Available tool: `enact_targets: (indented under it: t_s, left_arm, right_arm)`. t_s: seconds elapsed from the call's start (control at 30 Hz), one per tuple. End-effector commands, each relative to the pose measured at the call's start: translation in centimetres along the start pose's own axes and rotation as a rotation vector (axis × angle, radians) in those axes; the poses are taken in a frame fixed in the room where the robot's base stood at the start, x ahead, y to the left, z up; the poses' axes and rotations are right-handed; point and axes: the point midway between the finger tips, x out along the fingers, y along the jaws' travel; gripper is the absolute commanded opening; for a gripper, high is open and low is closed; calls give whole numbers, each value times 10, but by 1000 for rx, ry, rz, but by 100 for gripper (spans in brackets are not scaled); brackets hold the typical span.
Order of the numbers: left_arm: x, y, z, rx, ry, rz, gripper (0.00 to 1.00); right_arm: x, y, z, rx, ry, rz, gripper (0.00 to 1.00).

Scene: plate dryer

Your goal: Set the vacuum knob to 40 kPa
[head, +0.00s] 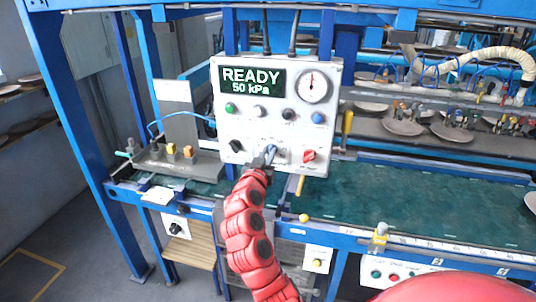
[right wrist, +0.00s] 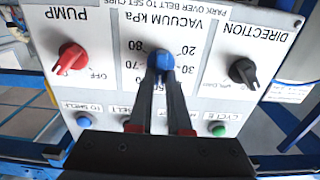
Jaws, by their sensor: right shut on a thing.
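The white control panel (head: 235,110) faces me; its display (head: 250,81) reads READY and 50 kPa. The blue vacuum knob (head: 272,149) is in the middle of the panel's lower row. In the right wrist view the panel appears upside down, and the blue knob (right wrist: 160,60) sits under the VACUUM kPa label. My right gripper (head: 266,157) is shut on this knob, its two dark fingers (right wrist: 160,80) on either side of it. Scale numbers 20, 30, 70 and 80 show around the knob; the fingers hide part of the scale. My left gripper is not in view.
The red pump knob (right wrist: 73,57) and black direction knob (right wrist: 242,71) flank the vacuum knob. Several coloured buttons and a round gauge (head: 313,86) are above them in the head view. A green belt (head: 400,205) runs to the right.

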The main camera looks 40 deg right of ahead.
Motion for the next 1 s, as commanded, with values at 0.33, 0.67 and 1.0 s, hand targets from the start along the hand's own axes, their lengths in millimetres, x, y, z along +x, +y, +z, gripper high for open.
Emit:
enact_targets:
  t_s: [0.33,0.67,1.0]
  left_arm:
    - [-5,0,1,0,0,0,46]
    - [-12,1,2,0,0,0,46]
    - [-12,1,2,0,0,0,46]
  right_arm:
    - [0,-1,0,-91,3,0,0]
    - [0,-4,0,-341,2,0,0]
    - [0,-6,1,-577,1,-1,0]
